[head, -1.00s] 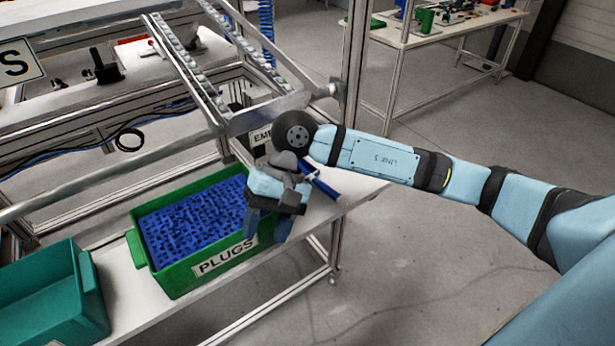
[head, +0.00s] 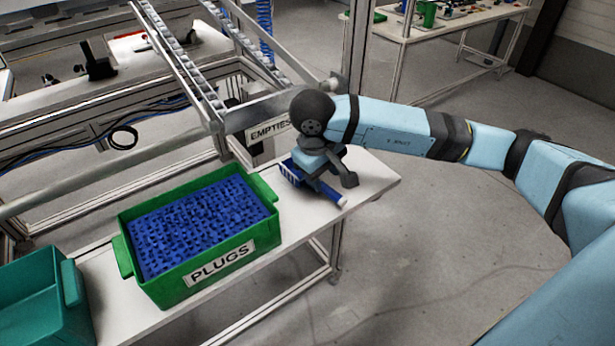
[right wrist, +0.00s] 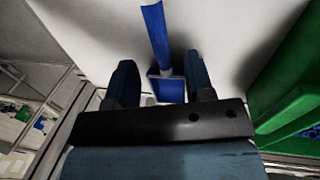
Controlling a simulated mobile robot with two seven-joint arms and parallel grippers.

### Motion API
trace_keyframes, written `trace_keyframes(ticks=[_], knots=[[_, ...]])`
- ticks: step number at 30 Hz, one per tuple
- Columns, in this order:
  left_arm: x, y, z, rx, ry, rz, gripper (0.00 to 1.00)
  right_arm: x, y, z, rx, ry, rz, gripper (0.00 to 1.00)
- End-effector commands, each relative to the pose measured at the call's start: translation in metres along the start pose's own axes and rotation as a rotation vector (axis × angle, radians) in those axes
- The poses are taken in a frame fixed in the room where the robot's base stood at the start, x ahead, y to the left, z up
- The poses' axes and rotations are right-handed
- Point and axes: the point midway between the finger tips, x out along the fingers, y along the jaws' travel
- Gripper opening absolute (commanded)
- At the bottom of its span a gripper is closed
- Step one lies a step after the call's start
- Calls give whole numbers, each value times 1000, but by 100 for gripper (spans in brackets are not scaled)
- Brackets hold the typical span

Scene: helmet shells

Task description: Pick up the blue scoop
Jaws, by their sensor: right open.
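The blue scoop (head: 327,193) lies on the white shelf to the right of the green plugs bin. Its slotted head is at the left and its handle points toward the front right, ending in a pale tip. My right gripper (head: 332,178) is over the scoop and partly hides it. In the right wrist view, the gripper (right wrist: 161,80) is open, with a finger on each side of the scoop (right wrist: 155,32). I cannot tell whether the fingers touch it. My left gripper is not in view.
The green bin (head: 252,243), labelled PLUGS and full of blue plugs, stands close left of the scoop. A teal bin (head: 35,315) is at the lower left. A metal roller rail (head: 262,110) hangs above and behind the scoop. The shelf's right end (head: 380,178) is bare.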

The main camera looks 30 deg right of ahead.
Motion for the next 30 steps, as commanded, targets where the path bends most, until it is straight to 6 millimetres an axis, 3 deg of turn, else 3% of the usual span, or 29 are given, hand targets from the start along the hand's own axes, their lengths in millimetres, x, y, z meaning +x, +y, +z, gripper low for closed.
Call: trace_keyframes(ticks=[12,21,23,27,28,30], knots=[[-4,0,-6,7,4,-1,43,49,0,-2,1,-3,-1,48],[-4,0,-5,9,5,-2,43,55,0,-3,1,1,-1,48],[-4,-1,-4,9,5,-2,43,55,0,-3,1,0,-1,37],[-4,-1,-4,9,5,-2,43,54,0,-3,1,0,-1,5],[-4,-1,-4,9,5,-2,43,54,0,-3,1,0,-1,0],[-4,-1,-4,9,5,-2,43,54,0,-3,1,1,-1,0]])
